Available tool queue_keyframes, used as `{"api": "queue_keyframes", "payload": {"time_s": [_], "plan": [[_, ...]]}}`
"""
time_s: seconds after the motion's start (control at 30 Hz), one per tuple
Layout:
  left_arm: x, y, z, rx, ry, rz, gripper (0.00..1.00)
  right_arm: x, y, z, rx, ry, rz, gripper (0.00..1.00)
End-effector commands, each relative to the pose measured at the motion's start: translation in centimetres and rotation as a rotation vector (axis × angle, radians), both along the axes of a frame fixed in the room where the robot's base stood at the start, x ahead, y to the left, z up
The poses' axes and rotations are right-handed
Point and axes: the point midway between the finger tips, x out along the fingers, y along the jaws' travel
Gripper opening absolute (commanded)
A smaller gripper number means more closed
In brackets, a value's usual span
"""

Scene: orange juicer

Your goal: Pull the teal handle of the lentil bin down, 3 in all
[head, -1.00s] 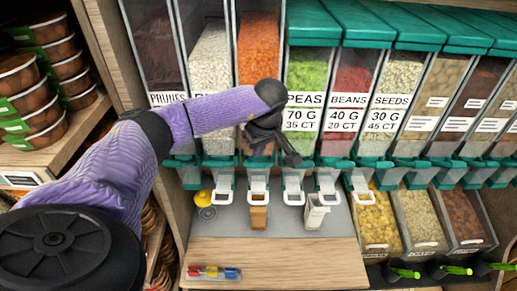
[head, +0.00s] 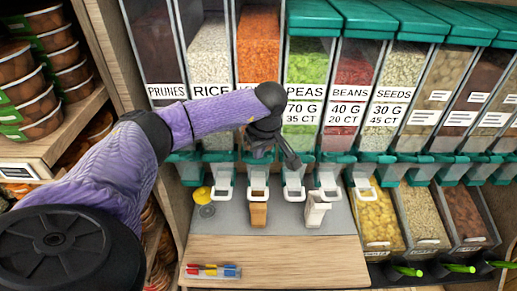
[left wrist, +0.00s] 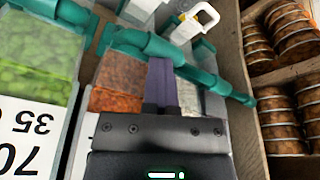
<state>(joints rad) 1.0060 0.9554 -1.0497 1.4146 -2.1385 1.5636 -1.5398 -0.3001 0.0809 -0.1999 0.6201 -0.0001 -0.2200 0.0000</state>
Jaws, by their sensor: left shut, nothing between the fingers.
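The lentil bin (head: 257,50) holds orange grains and hangs between the rice and peas bins. Its lower front is partly hidden by my left arm. Its teal handle (head: 257,172) with a white loop is below. My left gripper (head: 287,157) is in front of the lower part of this bin, just above the handle. In the left wrist view its shut, empty fingers (left wrist: 161,72) point at the teal bar (left wrist: 145,44) below the orange lentil bin (left wrist: 119,78). I cannot tell whether they touch it. My right gripper is not in view.
A brown cup (head: 258,214) stands under the lentil outlet and a white cup (head: 316,209) stands to the right, on the grey counter (head: 286,218). A yellow round item (head: 201,194) lies at left. Neighbouring teal handles are close on both sides. Stacked tubs (head: 25,105) fill the left shelf.

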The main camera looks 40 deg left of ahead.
Motion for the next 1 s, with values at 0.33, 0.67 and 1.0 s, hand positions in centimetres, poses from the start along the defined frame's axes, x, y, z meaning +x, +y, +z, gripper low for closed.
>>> {"api": "queue_keyframes", "payload": {"time_s": [0.33, 0.67, 1.0], "plan": [[-0.3, -0.1, -2.0, 0.005, 0.002, 0.002, 0.0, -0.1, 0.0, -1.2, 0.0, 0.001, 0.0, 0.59], [-0.6, -0.3, -3.6, 0.004, 0.001, 0.002, 0.0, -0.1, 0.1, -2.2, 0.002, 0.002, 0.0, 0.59], [-0.9, -0.5, -4.6, 0.003, 0.003, 0.001, 0.0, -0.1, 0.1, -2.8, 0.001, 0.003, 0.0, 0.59]]}}
